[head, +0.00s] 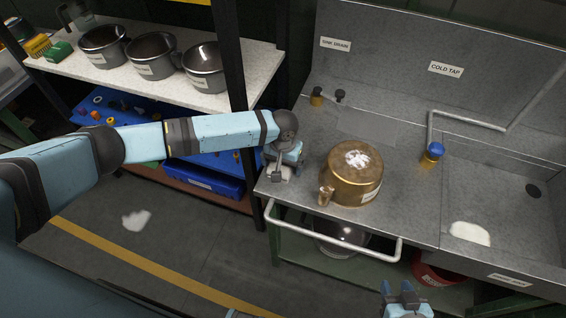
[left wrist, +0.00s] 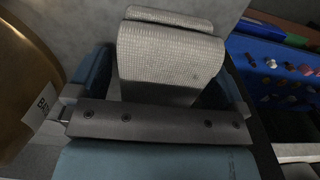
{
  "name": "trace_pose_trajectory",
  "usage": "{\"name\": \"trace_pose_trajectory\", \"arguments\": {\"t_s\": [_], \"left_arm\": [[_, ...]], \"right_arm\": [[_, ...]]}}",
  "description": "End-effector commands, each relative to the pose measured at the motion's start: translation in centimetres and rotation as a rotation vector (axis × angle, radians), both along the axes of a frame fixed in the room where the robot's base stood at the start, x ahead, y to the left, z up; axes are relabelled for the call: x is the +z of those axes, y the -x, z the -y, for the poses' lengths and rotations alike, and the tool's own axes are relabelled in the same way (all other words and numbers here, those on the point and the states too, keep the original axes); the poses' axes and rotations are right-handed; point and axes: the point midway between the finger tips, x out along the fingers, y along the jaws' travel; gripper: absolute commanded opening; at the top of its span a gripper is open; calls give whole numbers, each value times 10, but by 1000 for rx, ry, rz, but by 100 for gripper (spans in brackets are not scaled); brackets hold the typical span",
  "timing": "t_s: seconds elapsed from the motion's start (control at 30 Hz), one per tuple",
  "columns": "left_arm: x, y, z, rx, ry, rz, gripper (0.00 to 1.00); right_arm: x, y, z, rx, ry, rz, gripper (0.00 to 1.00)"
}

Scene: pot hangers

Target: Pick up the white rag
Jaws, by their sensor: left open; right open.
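The white rag (left wrist: 170,60) is a folded, woven, greyish-white cloth in the left wrist view, lying between the two blue fingers of my left gripper (left wrist: 158,85). The fingers are open, with the rag between them; whether they touch it I cannot tell. In the head view my left gripper (head: 286,158) points down at the left end of the steel counter, left of the brass pot. It hides most of the rag, and only a small pale part (head: 285,173) shows there. My right gripper (head: 406,297) is open and empty at the bottom edge, in front of the counter.
A brass pot (head: 342,187) with a white patch on top stands right of my left gripper. A white rail (head: 330,229) runs along the counter's front. A shelf post stands close behind my left arm. A blue-topped tap (head: 434,152) and sink (head: 510,205) lie right.

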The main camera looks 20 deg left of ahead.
Motion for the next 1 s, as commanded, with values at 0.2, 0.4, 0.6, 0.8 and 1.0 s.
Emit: {"name": "trace_pose_trajectory", "arguments": {"t_s": [0.2,0.4,0.6,0.8,1.0], "left_arm": [[0,0,0,0,0,0,80],[0,0,0,0,0,0,45],[0,0,0,0,0,0,44],[9,0,1,0,1,0,44],[40,0,0,0,2,2,44]], "right_arm": [[1,0,0,1,-1,2,43],[1,0,-1,2,-2,3,43],[1,0,-1,2,-2,3,43],[1,0,-1,2,-2,2,43],[-1,0,-1,2,-2,2,43]]}}
